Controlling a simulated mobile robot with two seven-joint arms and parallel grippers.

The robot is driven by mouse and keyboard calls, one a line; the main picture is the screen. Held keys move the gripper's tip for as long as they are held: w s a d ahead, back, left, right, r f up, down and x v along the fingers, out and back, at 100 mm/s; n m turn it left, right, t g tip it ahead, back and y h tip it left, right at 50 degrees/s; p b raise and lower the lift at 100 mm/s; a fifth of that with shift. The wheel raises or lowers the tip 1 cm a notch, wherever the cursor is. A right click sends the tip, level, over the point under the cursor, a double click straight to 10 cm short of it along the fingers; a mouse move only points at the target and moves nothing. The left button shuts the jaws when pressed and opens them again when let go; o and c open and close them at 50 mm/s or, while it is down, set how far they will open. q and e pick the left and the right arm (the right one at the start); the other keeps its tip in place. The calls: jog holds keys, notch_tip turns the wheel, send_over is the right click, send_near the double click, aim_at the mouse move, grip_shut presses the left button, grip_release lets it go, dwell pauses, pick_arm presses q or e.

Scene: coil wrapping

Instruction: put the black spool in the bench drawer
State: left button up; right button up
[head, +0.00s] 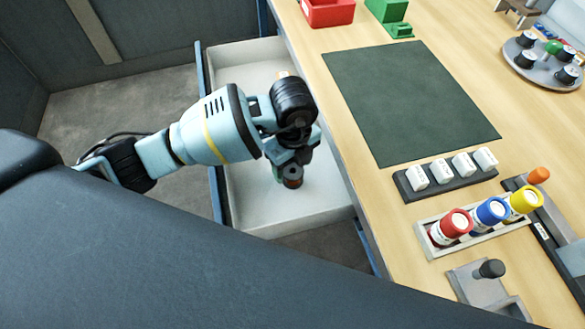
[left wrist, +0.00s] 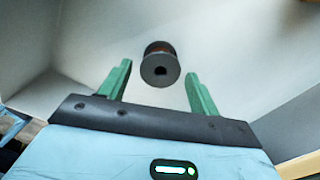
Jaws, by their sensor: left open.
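The black spool (head: 293,178) is inside the open bench drawer (head: 325,207), near the drawer's front end in the head view. A reddish band shows around its middle. In the left wrist view the spool (left wrist: 160,68) shows its dark round end with a hole, just beyond and between the green fingertips. My left gripper (head: 284,170) reaches down into the drawer at the spool. Its fingers are spread, with gaps on both sides of the spool. The wrist hides part of the spool in the head view. Whether the spool rests on the drawer floor is hard to tell.
On the bench are a dark green mat (head: 410,100), a rack of white blocks (head: 450,175), a holder with red, blue and yellow spools (head: 480,220), and a round tray (head: 545,70) of black pieces.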

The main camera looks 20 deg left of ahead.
pick_arm(q)
jog(key=shift+r, duration=2.4)
